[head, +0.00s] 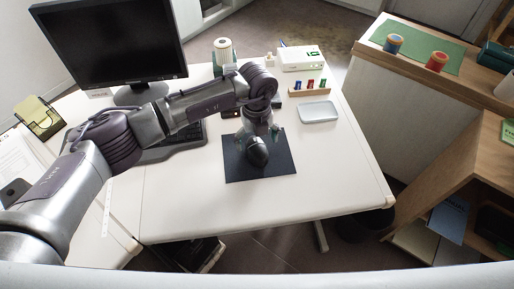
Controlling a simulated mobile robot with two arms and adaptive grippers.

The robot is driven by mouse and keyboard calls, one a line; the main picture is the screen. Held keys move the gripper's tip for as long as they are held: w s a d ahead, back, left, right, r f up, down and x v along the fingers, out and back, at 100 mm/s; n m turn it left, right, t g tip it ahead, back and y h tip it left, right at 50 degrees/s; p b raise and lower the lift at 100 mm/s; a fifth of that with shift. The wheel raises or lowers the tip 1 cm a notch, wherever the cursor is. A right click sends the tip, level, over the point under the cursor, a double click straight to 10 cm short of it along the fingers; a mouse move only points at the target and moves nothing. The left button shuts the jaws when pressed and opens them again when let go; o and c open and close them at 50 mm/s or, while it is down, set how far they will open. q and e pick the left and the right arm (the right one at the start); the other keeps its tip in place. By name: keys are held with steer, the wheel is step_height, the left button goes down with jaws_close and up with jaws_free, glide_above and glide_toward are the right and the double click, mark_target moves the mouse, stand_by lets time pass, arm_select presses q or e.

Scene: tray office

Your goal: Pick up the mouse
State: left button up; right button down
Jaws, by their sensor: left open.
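The black mouse (258,153) sits on the dark mouse pad (280,170) on the white desk. My left arm reaches in from the left across the desk. My left gripper (261,136) points down right at the mouse, at its far side, and is open. The gripper partly hides the far end of the mouse, and I cannot tell whether the fingers touch it. My right gripper is not in view.
A monitor (110,42) and keyboard (175,145) stand left, partly behind my arm. A silver tray (319,112), a wooden holder with small coloured items (309,91) and a white box (300,58) lie behind the pad. The desk's front right is clear.

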arm_select(q)
step_height(320, 180, down, 2)
steer(key=shift+f, duration=0.3)
steer(key=c, duration=1.7)
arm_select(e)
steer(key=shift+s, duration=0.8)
arm_select(q)
steer(key=shift+o, duration=0.2)
